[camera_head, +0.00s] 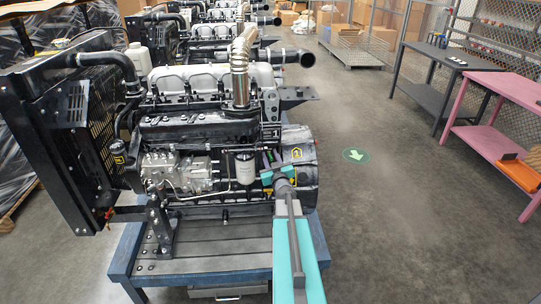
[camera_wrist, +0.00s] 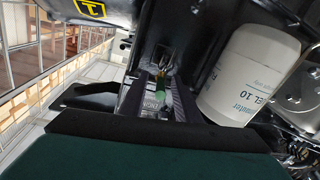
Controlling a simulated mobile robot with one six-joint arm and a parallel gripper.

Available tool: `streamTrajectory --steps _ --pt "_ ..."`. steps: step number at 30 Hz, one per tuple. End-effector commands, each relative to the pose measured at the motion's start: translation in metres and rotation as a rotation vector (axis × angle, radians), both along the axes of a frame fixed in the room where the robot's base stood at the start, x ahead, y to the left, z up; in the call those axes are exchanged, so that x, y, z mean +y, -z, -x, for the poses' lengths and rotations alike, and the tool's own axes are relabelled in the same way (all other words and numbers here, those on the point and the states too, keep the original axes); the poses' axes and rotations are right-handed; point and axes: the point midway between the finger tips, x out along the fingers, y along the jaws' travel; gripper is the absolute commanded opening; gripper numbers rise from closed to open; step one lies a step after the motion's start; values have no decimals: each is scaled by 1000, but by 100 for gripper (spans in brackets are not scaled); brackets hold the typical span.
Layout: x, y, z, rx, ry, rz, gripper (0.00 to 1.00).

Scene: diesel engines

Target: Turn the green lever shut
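The green lever (camera_wrist: 160,88) shows in the wrist view as a small green piece below a metal fitting on the dark engine side. It lies between the two dark grey fingers of my gripper (camera_wrist: 158,80). The fingers stand apart with a gap around the lever, and I see no clear contact. In the head view my gripper (camera_head: 272,160) is at the lower right of the engine (camera_head: 205,130), just right of the white filter.
The white filter (camera_head: 246,168) is close beside my gripper; it also shows large in the wrist view (camera_wrist: 250,72). A yellow label (camera_wrist: 90,8) is above. The engine stands on a blue-edged bench (camera_head: 125,255). A pink table (camera_head: 495,140) stands right, with open floor between.

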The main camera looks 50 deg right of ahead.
Motion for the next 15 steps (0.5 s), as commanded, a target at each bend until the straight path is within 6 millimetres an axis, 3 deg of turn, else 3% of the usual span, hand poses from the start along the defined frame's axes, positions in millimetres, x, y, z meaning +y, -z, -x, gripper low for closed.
streamTrajectory --steps 15 --pt "-4 0 -7 0 0 0 29"
